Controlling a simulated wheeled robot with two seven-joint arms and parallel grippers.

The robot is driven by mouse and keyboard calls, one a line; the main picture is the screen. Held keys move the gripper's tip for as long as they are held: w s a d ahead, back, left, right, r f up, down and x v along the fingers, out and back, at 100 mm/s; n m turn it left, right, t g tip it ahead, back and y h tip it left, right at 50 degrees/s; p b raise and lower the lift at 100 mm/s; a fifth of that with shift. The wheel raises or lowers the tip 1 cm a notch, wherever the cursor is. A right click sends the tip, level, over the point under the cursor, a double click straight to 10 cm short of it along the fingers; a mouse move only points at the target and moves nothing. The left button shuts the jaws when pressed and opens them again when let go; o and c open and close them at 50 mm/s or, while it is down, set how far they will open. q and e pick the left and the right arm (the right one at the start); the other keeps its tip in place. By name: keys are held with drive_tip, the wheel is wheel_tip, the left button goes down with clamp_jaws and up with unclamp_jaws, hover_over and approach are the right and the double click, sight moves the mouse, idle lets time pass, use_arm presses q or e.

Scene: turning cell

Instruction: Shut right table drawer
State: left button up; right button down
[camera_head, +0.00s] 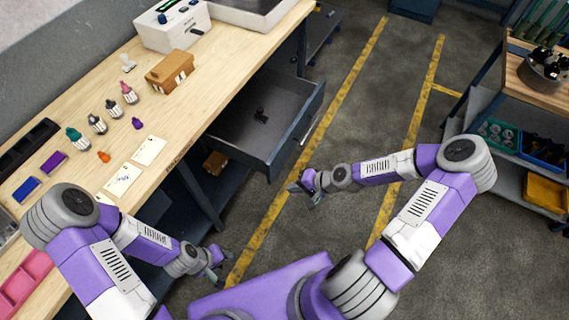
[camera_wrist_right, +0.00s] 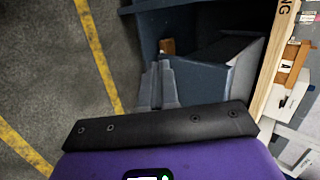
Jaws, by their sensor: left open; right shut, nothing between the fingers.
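The right table drawer (camera_head: 239,128) is pulled well out from under the wooden workbench (camera_head: 215,75) in the head view. Its dark front panel (camera_head: 296,130) faces the aisle and carries a pale handle. A small dark object (camera_head: 261,116) lies inside. The drawer also shows beyond my fingers in the right wrist view (camera_wrist_right: 243,74). My right gripper (camera_head: 293,188) is shut and empty, just outside the drawer's near front corner; its fingers (camera_wrist_right: 157,72) point towards the drawer side. Contact cannot be told. My left gripper (camera_head: 226,267) is open and empty, below the bench's front edge.
Small bottles, cards and a cardboard box (camera_head: 169,71) are on the bench. Floor with yellow lines (camera_head: 350,75) is clear between bench and cart.

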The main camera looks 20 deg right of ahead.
drive_tip(key=w+d+r+m+t, duration=0.1)
drive_tip(key=d+r, duration=0.3)
drive_tip(key=d, duration=0.3)
drive_tip(key=h+b, duration=0.1)
drive_tip(key=b, duration=0.1)
approach(277, 168)
drive_tip(key=shift+t, duration=0.3)
drive_tip(key=x, duration=0.5)
drive_tip(key=shift+s+f, duration=0.3)
drive_tip(key=shift+w+a, duration=0.25)
drive_tip(key=shift+w, duration=0.05)
drive_tip(key=shift+w+a, duration=0.1)
